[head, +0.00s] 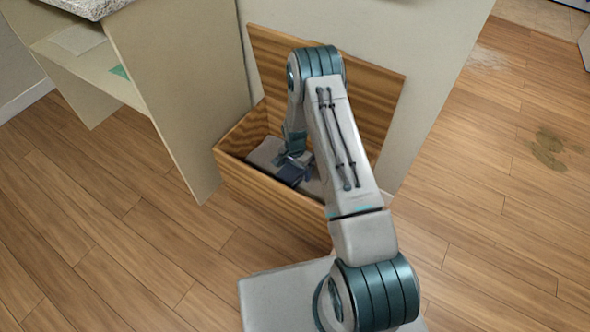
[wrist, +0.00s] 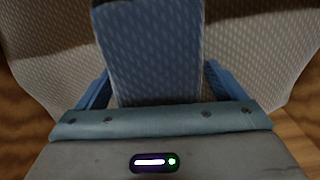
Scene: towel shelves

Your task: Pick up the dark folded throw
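The dark folded throw (head: 291,174) lies inside the wooden chest (head: 262,195), on top of paler cloth. In the wrist view the throw (wrist: 152,45) is a blue patterned strip running between my fingers. My gripper (wrist: 158,75) is open, with one blue finger on each side of the throw. A narrow gap seems to show between the throw and each finger. In the head view my gripper (head: 294,157) reaches down into the chest, and my arm hides part of the inside. The lower ends of the fingers are hard to make out there.
The chest's raised lid (head: 382,95) stands behind my arm, against a pale wall (head: 432,60). Pale patterned cloth (wrist: 255,50) lies around the throw. A beige shelf unit (head: 175,75) stands close on the left.

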